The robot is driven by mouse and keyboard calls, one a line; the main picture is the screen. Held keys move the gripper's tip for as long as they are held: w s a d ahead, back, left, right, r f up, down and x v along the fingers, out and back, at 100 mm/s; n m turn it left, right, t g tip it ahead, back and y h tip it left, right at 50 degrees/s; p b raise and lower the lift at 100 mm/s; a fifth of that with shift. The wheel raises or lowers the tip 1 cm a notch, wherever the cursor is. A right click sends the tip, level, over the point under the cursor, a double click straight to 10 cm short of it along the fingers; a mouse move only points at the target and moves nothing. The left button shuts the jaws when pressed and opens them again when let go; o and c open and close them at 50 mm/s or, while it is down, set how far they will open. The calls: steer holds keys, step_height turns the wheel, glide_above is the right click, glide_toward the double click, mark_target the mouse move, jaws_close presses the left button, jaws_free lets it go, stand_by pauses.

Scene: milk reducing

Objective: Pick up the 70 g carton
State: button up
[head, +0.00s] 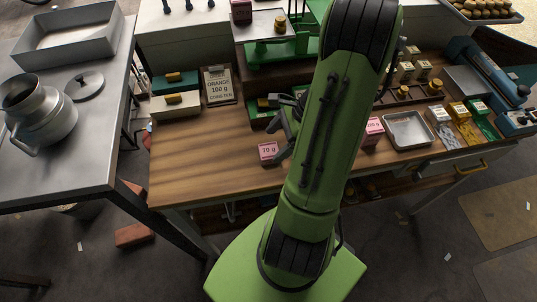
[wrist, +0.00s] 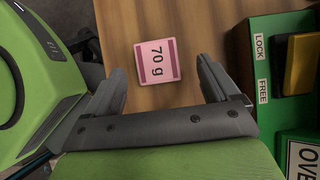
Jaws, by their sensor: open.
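No contact with the carton shows. In the head view my gripper (head: 284,128) is beside the carton, partly hidden behind my green arm.
A green device (wrist: 270,75) with LOCK and FREE labels is right of the fingers in the wrist view. The table's left front is clear.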

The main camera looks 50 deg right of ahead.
mark_target(269, 150)
steer(key=b+x, duration=0.1)
steer(key=x, duration=0.3)
steer(key=shift+a+f, duration=0.3)
steer(key=shift+s, duration=0.1)
steer(key=shift+c, duration=0.4)
steer(key=c, duration=1)
